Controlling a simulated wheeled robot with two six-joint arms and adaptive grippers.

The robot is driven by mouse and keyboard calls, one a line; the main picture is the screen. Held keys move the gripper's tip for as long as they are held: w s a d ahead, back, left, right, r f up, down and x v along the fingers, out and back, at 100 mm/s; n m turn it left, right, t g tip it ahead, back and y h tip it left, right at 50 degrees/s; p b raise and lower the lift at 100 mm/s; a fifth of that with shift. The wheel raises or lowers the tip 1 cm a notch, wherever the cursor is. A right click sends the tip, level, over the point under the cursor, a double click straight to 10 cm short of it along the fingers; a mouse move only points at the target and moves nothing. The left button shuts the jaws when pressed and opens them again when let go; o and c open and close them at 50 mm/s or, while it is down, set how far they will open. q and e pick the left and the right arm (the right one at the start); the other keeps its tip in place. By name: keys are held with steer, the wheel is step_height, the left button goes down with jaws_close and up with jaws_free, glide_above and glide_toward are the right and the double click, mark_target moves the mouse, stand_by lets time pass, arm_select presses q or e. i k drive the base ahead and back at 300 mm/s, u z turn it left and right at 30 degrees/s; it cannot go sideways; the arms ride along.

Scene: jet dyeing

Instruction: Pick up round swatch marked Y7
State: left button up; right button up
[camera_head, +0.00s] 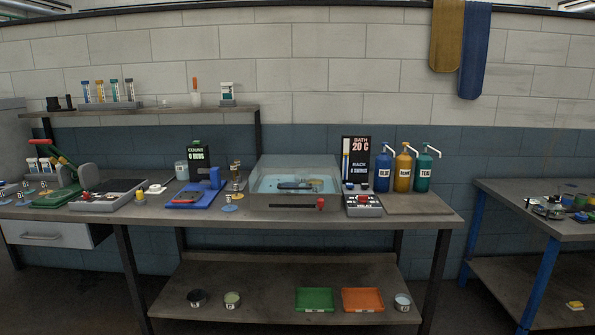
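No swatch mark can be read as Y7 at this size. A small round blue piece with a tag (230,207) lies on the front of the main bench, left of the bath. More small round blue pieces with tags (21,197) lie at the bench's far left end, and their marks are too small to read. Neither of my grippers is in view.
The main bench (410,204) holds a green press (58,197), a grey device (108,195), a blue tool (196,192), a water bath (295,202) and pump bottles (403,172). Trays (314,299) sit on the lower shelf. Another table (500,204) stands right.

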mark_target(229, 207)
steer(key=z, duration=1.1)
steer(key=i, duration=1.95)
steer(key=u, duration=0.75)
steer(key=i, duration=0.9)
steer(key=u, duration=1.5)
steer(key=i, duration=0.55)
steer(key=u, duration=0.45)
